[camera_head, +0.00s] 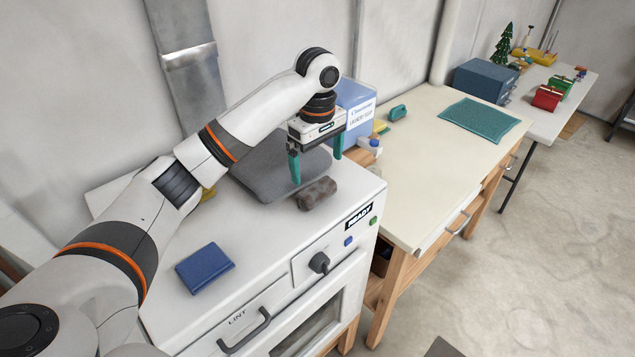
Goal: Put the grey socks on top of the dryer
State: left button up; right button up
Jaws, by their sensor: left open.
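The dryer (255,245) is the white machine at the lower centre, marked LINT and READY. A mottled grey-brown rolled bundle (317,193), which looks like the grey socks, lies on its top near the front right edge. My left gripper (317,168) has green fingers pointing down and spread apart, with nothing seen between them. It is just behind and above the bundle; I cannot tell the exact gap. My right gripper is not in view.
A blue detergent box (358,112) stands behind the gripper. A wooden table (418,190) with a teal mat (480,119) adjoins on the right.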

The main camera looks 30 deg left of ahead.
aim_at(317, 185)
pick_arm(q)
jog(key=shift+r, duration=2.25)
